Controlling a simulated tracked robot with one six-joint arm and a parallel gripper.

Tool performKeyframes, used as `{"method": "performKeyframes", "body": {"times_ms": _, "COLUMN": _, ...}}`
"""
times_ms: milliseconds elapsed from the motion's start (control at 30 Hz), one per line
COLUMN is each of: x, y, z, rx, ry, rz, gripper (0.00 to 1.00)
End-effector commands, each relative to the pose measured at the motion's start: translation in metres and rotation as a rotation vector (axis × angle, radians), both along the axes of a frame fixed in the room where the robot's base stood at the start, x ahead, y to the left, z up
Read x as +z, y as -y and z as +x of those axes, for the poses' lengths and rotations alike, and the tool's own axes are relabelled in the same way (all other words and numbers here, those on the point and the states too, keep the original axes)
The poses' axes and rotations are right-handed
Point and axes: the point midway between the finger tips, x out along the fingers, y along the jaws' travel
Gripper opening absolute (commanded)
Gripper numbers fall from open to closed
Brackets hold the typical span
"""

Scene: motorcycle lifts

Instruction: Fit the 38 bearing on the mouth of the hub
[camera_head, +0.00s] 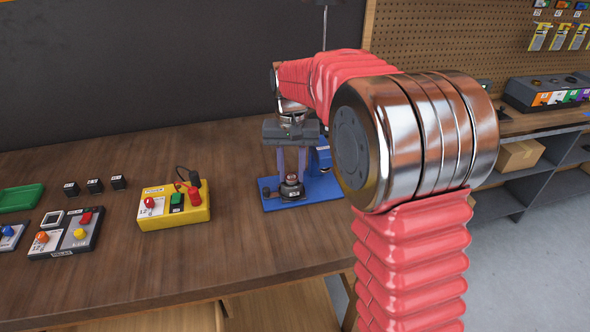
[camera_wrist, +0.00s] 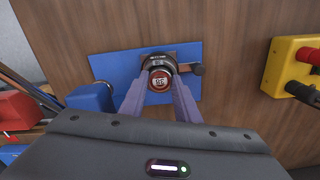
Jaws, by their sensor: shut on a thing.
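The 38 bearing (camera_wrist: 159,80) shows its round face marked 38, with a reddish ring, between my two fingers in the wrist view. My gripper (camera_wrist: 158,92) is shut on it. The dark hub (camera_wrist: 157,63), with a small label, is right behind the bearing on a blue base plate (camera_wrist: 115,66). In the head view my gripper (camera_head: 291,176) points straight down over the hub (camera_head: 292,191) on the blue plate (camera_head: 270,204). Bearing and hub line up closely there, but I cannot tell if the bearing is seated. My fingers hide part of both.
A blue upright part (camera_head: 323,158) stands on the plate beside my gripper. A yellow control box (camera_head: 172,211) with red knobs sits to the left. More boxes (camera_head: 66,240) and a green tray (camera_head: 20,198) lie farther left. The wooden bench front is clear.

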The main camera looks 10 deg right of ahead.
Motion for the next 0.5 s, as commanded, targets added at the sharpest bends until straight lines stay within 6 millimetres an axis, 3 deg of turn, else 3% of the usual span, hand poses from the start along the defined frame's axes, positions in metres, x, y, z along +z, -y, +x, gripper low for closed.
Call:
{"method": "performKeyframes", "body": {"times_ms": 200, "x": -0.0008, "y": 0.0001, "z": 0.0001, "rx": 0.000, "ry": 0.000, "rz": 0.000, "gripper": 0.06}}
{"method": "performKeyframes", "body": {"times_ms": 233, "x": -0.0008, "y": 0.0001, "z": 0.0001, "rx": 0.000, "ry": 0.000, "rz": 0.000, "gripper": 0.31}}
{"method": "performKeyframes", "body": {"times_ms": 500, "x": -0.0008, "y": 0.0003, "z": 0.0000, "rx": -0.001, "ry": 0.000, "rz": 0.000, "gripper": 0.50}}
